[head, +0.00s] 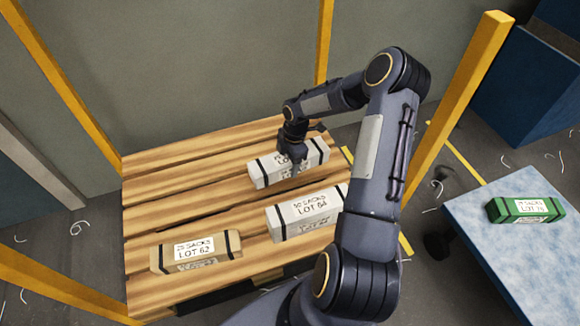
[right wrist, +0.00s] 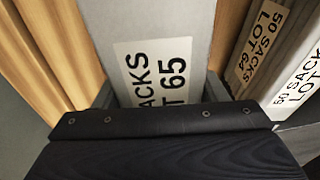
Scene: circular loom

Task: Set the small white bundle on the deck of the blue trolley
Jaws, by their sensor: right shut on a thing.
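Two white bundles with black straps are on the wooden pallet (head: 150,213). My right gripper (head: 292,158) is over the far white bundle (head: 313,160) and shut on it. In the right wrist view this bundle (right wrist: 165,25) reads LOT 65 and lies between the fingers. It appears to be at pallet level; I cannot tell whether it is lifted. The nearer white bundle (head: 300,215), marked 50 SACKS LOT 64, is partly hidden by my right arm. The blue trolley (head: 500,240) stands at the right, its deck partly out of frame. My left gripper is not in view.
A tan bundle (head: 195,252), LOT 62, lies at the pallet's near left. A green bundle (head: 524,208) lies on the trolley deck, with bare deck in front. A yellow post (head: 462,105) rises between pallet and trolley. A dark blue cabinet (head: 525,85) stands behind.

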